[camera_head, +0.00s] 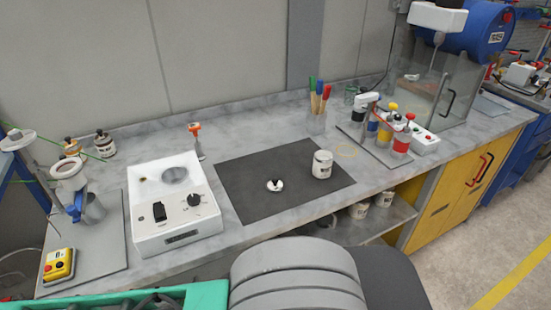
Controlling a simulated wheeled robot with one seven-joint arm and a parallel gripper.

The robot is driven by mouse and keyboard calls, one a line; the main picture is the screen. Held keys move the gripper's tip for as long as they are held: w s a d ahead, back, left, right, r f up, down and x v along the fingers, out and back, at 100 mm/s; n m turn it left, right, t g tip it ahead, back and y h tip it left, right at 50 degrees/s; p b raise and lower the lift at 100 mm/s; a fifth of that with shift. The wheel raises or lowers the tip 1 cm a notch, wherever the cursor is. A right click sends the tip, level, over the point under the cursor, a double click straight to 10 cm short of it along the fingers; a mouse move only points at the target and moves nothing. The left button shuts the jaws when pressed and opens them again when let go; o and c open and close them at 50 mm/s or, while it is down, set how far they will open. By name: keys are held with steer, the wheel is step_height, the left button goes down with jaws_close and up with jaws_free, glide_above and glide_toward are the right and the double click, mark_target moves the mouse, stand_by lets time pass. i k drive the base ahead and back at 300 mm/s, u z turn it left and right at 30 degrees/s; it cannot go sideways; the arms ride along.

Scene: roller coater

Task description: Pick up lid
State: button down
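The lid (275,186) is a small round white disc with a dark knob. It lies flat on the dark mat (240,172) on the grey bench top. A white can (322,164) with a label stands upright on the same mat, to the right of the lid and apart from it. Whether the can's top is open is too small to tell. My gripper is not in view.
A white device (172,215) with a round recess and dials stands left of the mat. A glass jar (316,122) with coloured-handled tools stands behind. Coloured bottles (402,142) stand at right. Cans sit on a shelf below.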

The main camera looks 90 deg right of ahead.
mark_target(274, 185)
steer(key=u, duration=0.05)
steer(key=k, duration=0.6)
steer(key=z, duration=3.2)
